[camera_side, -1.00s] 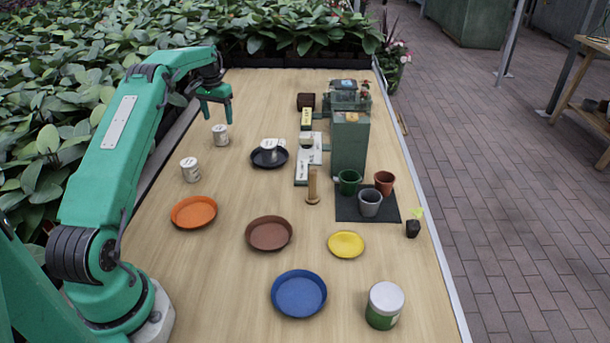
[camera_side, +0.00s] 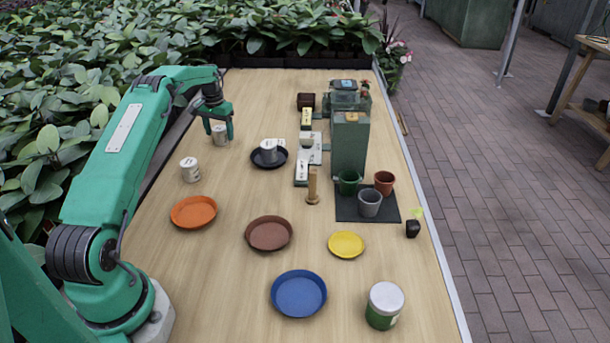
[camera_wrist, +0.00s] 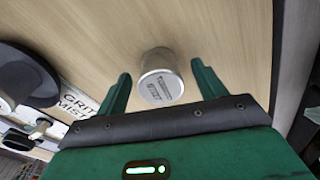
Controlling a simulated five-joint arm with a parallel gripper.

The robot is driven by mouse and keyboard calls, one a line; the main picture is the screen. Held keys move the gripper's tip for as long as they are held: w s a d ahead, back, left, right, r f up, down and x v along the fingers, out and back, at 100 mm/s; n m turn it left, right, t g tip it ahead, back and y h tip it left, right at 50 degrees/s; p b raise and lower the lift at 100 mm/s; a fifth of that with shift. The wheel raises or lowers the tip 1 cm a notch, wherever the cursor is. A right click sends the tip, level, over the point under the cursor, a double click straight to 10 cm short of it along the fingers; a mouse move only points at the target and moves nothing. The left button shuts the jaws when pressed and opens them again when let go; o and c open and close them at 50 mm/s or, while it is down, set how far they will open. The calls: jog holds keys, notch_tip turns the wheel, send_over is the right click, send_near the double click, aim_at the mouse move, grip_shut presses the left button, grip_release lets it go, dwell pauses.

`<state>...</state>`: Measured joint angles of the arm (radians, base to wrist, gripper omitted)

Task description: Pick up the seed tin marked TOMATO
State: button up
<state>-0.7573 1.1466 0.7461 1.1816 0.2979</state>
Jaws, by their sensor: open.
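A small pale tin (camera_side: 220,134) stands upright at the far left of the table; in the wrist view its grey lid (camera_wrist: 160,86) shows dark lettering too small to read. My gripper (camera_side: 216,134) is open and lowered around this tin; in the wrist view the fingers (camera_wrist: 158,88) stand apart on either side of the lid. A second white tin (camera_side: 190,170) stands nearer, above the orange saucer. A third white tin (camera_side: 268,151) stands on the black saucer (camera_side: 257,163). I cannot tell from their labels which one is marked TOMATO.
Orange (camera_side: 194,212), brown (camera_side: 269,233), blue (camera_side: 299,294) and yellow (camera_side: 346,244) saucers lie on the near table. A wooden dibber (camera_side: 312,188) stands mid-table. A green box (camera_side: 349,145) and pots on a dark mat (camera_side: 384,213) are at right.

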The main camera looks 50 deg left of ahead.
aim_at(220, 128)
jog(key=shift+f, duration=0.75)
jog(key=c, duration=1.1)
jog(key=shift+r, duration=0.15)
jog(key=shift+r, duration=1.3)
jog(key=shift+w+d+r, duration=0.15)
jog(key=shift+d+r, duration=0.05)
jog(key=shift+r, duration=0.6)
jog(key=d+r, duration=0.2)
jog(key=d, duration=0.1)
jog(key=w+d+r, duration=0.1)
jog(key=d+r, duration=0.1)
jog(key=d, duration=0.2)
jog(key=w+d+r, duration=0.1)
jog(key=d+r, duration=0.1)
jog(key=d, duration=0.2)
jog(key=shift+w+r, duration=0.15)
jog(key=shift+r, duration=0.15)
